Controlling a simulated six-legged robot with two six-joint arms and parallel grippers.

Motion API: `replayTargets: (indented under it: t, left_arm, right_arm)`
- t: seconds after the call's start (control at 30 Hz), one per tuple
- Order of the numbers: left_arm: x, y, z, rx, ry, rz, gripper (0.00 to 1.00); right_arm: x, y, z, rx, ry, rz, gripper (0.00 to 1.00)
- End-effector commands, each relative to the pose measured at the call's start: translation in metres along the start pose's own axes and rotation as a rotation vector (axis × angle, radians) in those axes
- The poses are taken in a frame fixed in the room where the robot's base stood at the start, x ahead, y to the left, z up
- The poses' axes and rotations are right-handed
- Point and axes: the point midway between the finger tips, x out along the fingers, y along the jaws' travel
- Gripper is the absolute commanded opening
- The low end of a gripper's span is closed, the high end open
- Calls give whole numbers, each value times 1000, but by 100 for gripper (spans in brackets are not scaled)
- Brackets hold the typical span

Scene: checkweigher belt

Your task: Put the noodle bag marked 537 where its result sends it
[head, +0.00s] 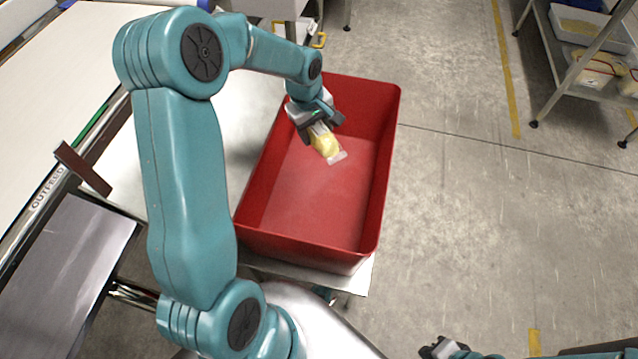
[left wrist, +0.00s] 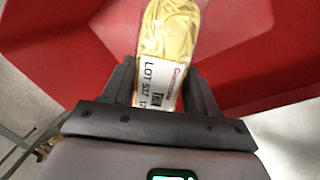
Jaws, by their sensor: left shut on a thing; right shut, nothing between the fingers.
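The noodle bag (head: 325,145) is yellow with a clear end. Its white label reads LOT 537 in the left wrist view (left wrist: 160,85). My left gripper (head: 323,124) is shut on the bag at its labelled end. It holds the bag over the red bin (head: 315,248), inside the rim's outline. I cannot tell how high the bag hangs above the bin floor. The bin shows no other items. My right gripper (head: 440,350) is shut and empty at the bottom of the head view, away from the bin.
The red bin stands on a pale table (head: 240,115). A belt marked OUTFEED (head: 60,85) runs along the left, with a grey metal plate (head: 65,270) below it. A shelf rack (head: 590,75) with bags stands at the upper right. The floor between is clear.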

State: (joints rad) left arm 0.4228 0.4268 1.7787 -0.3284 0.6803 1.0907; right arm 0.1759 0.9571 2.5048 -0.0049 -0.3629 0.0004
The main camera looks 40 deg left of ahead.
Motion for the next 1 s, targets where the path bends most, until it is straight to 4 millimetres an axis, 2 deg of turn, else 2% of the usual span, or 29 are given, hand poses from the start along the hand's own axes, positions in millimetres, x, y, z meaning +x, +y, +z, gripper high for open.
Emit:
replayTargets:
  t: [0.03,0.2,0.5,0.53,0.6,0.63,0.9,1.0]
  left_arm:
    - [12,-2,0,0,0,-1,4]
    - [30,-5,0,1,0,0,4]
    - [32,-5,0,2,0,0,4]
    - [32,-5,0,2,0,0,62]
    - [32,-5,0,2,0,0,85]
    - [32,-5,0,2,0,0,88]
    - [32,-6,0,2,-1,-1,88]
    - [24,-5,0,1,0,0,88]
  right_arm:
    - [10,4,0,0,0,0,0]
    - [21,8,0,0,0,0,0]
    - [22,8,0,0,0,0,0]
    - [22,8,0,0,0,0,0]
    - [22,8,0,0,0,0,0]
    - [22,8,0,0,0,0,0]
    - [22,8,0,0,0,0,0]
    - [19,7,0,0,0,0,0]
